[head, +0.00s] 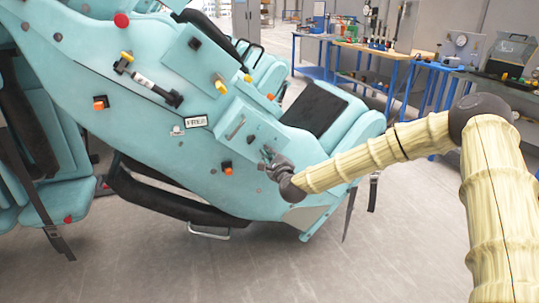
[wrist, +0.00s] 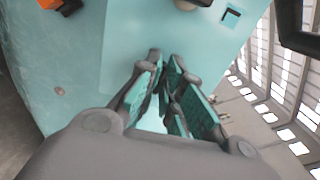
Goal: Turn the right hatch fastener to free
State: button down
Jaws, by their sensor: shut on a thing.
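The teal coaster car fills the left of the head view, tilted. On its side is a lower hatch panel (head: 248,133) with a slot-like handle (head: 236,127). My gripper (head: 268,155) is at the panel's lower right and hides the right fastener there. In the wrist view my gripper (wrist: 168,88) has its teal-padded fingers close together against the teal panel (wrist: 140,35), shut on the fastener, which is mostly hidden. How the fastener is turned cannot be seen. An orange-and-black fastener (head: 226,167) sits below left, apart from my gripper.
A sign reading FREE (head: 196,121) is left of the lower hatch. An upper panel (head: 203,62) has yellow and black fittings. A dark seat pad (head: 315,107) lies on the car behind the gripper. Workbenches (head: 375,50) stand at the back. Floor at front is clear.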

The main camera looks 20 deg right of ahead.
jog(key=shift+f+n, duration=0.15)
jog(key=shift+n, duration=2.7)
jog(key=shift+f+n, duration=0.2)
jog(key=shift+n, duration=2.7)
jog(key=shift+f+n, duration=0.15)
jog(key=shift+n, duration=2.7)
jog(key=c, duration=1.6)
grip_release()
